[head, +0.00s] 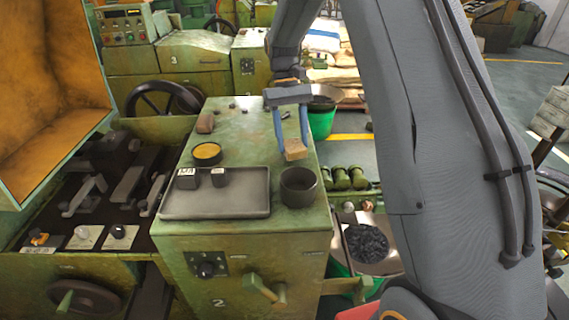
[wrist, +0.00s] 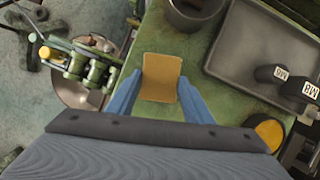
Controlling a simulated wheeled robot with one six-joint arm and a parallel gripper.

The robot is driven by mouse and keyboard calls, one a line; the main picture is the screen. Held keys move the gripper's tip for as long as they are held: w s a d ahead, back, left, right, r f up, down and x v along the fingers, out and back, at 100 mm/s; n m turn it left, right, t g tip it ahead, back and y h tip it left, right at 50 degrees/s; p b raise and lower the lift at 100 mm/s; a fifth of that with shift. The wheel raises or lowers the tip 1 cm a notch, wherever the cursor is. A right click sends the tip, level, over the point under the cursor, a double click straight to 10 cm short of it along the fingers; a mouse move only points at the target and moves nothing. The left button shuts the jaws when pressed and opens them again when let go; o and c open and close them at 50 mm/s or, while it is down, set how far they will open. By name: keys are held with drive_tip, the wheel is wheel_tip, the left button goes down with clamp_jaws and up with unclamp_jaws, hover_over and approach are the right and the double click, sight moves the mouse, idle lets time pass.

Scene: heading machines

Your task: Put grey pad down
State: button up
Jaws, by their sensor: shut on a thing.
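My gripper (head: 293,137) has two blue fingers pointing down above the right part of the green machine top (head: 255,135). It is shut on a small tan pad (head: 296,150). I see no grey pad; the held one looks tan. In the wrist view the pad (wrist: 161,77) sits between the blue fingertips (wrist: 160,88), over the machine's edge region. Whether the pad touches the top is hard to tell; it appears held above it.
A grey tray (head: 240,204) with two dark labelled blocks (head: 187,178) lies at the front left of the top. A dark cup (head: 298,187) stands to its right. A yellow-filled round tin (head: 207,152) and a brown block (head: 205,123) are farther back.

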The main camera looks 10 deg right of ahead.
sight(288, 145)
drive_tip(key=r+n+t+h+b, duration=0.1)
drive_tip(key=r+n, duration=0.1)
drive_tip(key=n, duration=0.3)
drive_tip(key=r+n+t+h+b, duration=0.1)
drive_tip(key=r+n+b, duration=0.1)
drive_tip(key=n, duration=0.3)
drive_tip(key=r+n+t+h+b, duration=0.1)
drive_tip(key=r+n+t+h, duration=0.1)
drive_tip(key=n, duration=0.4)
drive_tip(key=shift+s+a, duration=0.4)
drive_tip(key=n, duration=0.1)
drive_tip(key=r+n+t+b, duration=0.1)
drive_tip(key=n, duration=0.1)
drive_tip(key=shift+a+r, duration=0.1)
wheel_tip(288, 145, down, 10)
drive_tip(key=shift+r+p, duration=0.1)
drive_tip(key=shift+p, duration=0.85)
drive_tip(key=o, duration=0.9)
drive_tip(key=shift+o, duration=0.2)
drive_tip(key=b+v, duration=0.2)
drive_tip(key=v, duration=1)
drive_tip(key=shift+s, duration=0.2)
